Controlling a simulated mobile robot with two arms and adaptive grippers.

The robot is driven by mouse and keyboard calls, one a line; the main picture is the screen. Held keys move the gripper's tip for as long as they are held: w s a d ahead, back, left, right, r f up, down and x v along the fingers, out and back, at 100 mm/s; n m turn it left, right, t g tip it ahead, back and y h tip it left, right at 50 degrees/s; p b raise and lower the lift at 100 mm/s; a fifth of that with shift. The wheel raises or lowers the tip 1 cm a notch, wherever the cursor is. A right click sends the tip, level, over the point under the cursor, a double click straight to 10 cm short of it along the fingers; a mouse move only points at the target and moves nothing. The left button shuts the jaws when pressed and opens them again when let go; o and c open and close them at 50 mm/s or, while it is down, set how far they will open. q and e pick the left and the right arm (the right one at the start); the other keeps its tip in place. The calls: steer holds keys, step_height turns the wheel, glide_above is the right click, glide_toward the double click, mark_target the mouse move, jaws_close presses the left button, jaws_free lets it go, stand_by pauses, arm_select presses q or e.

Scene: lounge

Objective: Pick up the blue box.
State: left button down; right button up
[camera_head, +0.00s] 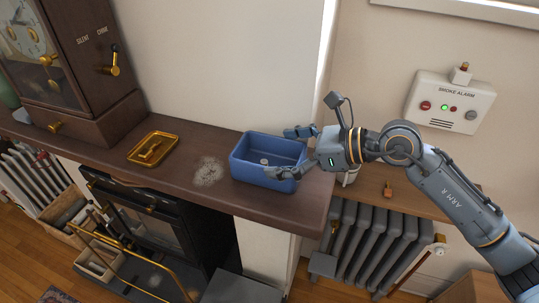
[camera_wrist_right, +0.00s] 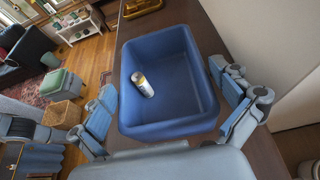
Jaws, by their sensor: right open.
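The blue box (camera_head: 252,171) is an open-topped bin standing on the dark wooden mantel shelf near its right end. A small can with a pale end (camera_wrist_right: 142,84) lies inside the box, which also shows in the right wrist view (camera_wrist_right: 165,131). My right gripper (camera_head: 287,152) comes in from the right at the box's right end. Its fingers are open, one on the far side of the box and one on the near side. In the wrist view (camera_wrist_right: 172,100) the fingers flank the box; contact cannot be told. My left gripper is not in view.
A tall clock cabinet (camera_head: 85,70) stands further left. A radiator (camera_head: 370,240) and wooden ledge are at right.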

mark_target(254, 147)
steer(key=shift+p+x, duration=0.3)
steer(key=shift+x, duration=1.1)
steer(key=shift+d, duration=0.1)
steer(key=c, duration=0.9)
steer(key=shift+r, duration=0.1)
steer(key=shift+c, duration=0.8)
